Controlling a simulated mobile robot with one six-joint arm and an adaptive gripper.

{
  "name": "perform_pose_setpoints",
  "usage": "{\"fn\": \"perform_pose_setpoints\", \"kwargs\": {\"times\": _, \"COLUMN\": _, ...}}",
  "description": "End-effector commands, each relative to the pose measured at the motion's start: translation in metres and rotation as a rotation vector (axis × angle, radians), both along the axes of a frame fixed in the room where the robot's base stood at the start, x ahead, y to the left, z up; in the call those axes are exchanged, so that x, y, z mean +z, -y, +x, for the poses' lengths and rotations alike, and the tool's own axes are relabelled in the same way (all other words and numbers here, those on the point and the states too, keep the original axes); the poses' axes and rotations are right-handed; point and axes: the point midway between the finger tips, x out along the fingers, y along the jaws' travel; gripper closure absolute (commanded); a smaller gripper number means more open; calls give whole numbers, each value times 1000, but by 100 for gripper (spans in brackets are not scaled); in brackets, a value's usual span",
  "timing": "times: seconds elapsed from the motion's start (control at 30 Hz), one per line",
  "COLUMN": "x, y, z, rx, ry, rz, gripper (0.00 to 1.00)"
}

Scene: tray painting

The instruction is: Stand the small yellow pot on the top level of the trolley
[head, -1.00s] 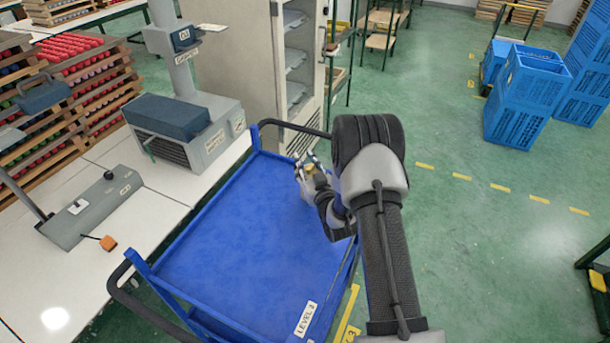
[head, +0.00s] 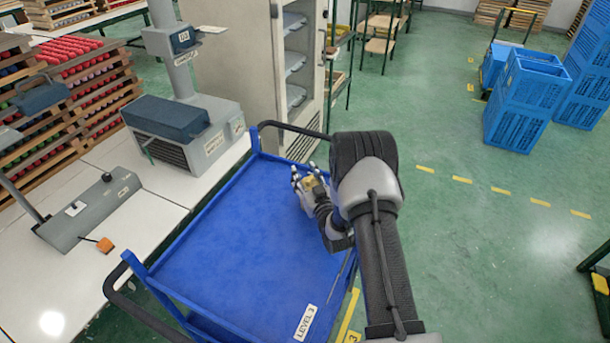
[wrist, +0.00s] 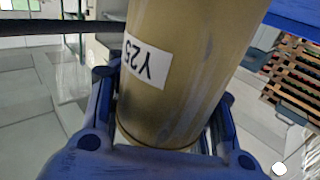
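The small yellow pot (wrist: 185,75) fills the middle of the wrist view, with a white label reading Y25. My gripper (wrist: 165,100) has its blue fingers on both sides of the pot and is shut on it. In the head view the gripper (head: 309,178) is over the far right part of the trolley, and a little of the yellow pot shows beside its fingers. The trolley's top level (head: 225,235) is a bare blue deck with a low rim and a LEVEL label at its near right corner. The gap between pot and deck cannot be judged.
A white bench (head: 150,198) with a grey machine (head: 185,135) runs along the trolley's left side. A tall open cabinet (head: 245,60) stands behind it. Dark push handles rise at the trolley's ends. Blue crates (head: 525,105) stand far right on green floor.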

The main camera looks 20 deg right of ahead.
Motion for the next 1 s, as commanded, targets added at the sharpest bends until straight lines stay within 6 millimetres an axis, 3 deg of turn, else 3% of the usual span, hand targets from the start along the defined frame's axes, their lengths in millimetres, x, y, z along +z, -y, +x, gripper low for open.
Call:
{"fn": "perform_pose_setpoints", "kwargs": {"times": 0.3, "x": 0, "y": 0, "z": 0, "rx": 0, "ry": 0, "rz": 0, "gripper": 38}}
{"fn": "perform_pose_setpoints", "kwargs": {"times": 0.73, "x": 6, "y": 0, "z": 0, "rx": 0, "ry": 0, "rz": 0, "gripper": 38}}
{"fn": "perform_pose_setpoints", "kwargs": {"times": 1.0, "x": 3, "y": 1, "z": -54, "rx": -2, "ry": -5, "rz": 1, "gripper": 38}}
